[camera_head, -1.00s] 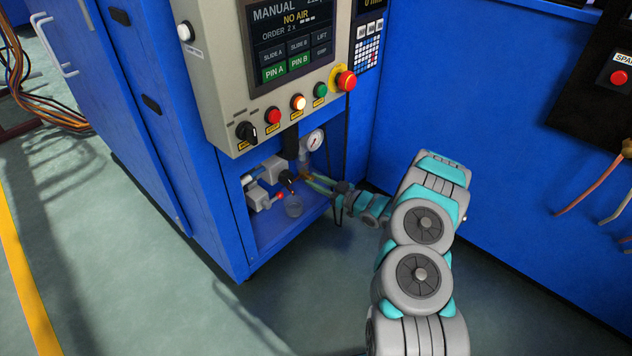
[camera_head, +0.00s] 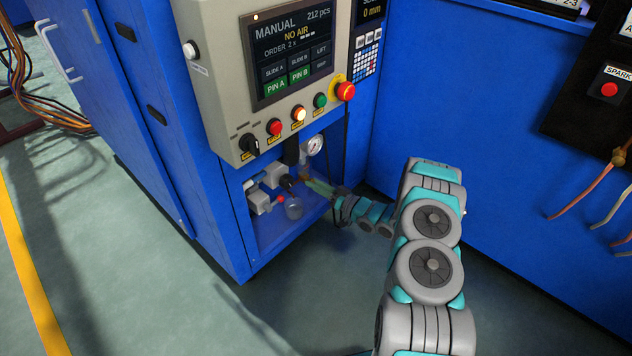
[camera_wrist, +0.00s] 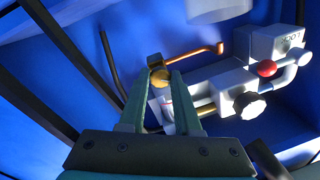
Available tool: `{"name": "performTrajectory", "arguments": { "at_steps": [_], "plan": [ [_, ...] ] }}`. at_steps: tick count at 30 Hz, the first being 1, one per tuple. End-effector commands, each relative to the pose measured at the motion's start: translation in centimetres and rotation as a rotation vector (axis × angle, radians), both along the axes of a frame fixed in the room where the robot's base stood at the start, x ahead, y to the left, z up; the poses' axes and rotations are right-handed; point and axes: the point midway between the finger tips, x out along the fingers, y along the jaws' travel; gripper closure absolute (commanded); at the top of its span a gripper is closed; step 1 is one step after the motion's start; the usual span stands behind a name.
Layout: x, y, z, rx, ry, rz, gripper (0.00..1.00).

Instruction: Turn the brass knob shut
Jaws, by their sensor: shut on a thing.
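The brass knob (camera_wrist: 159,78) is a small round golden piece in front of a white air fitting in the wrist view. My gripper (camera_wrist: 161,82) has its two green fingers on either side of the knob, shut on it, with the fingertips covering part of it. In the head view my gripper (camera_head: 314,186) reaches into the open niche at the cabinet's lower front. There the knob is small and hard to make out at the fingertips.
A white air unit (camera_wrist: 240,85) with a red button (camera_wrist: 267,68) and a black knob (camera_wrist: 250,105) sits right of the fingers. A copper pipe (camera_wrist: 200,51) runs close by. The panel screen (camera_head: 293,52) reads NO AIR.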

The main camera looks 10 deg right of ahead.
Motion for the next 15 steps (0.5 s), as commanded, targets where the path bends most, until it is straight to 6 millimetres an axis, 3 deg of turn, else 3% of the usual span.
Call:
{"name": "performTrajectory", "arguments": {
  "at_steps": [15],
  "plan": [
    [-0.10,0.21,-0.05,0.398,0.288,0.002,1.00]
  ]
}}
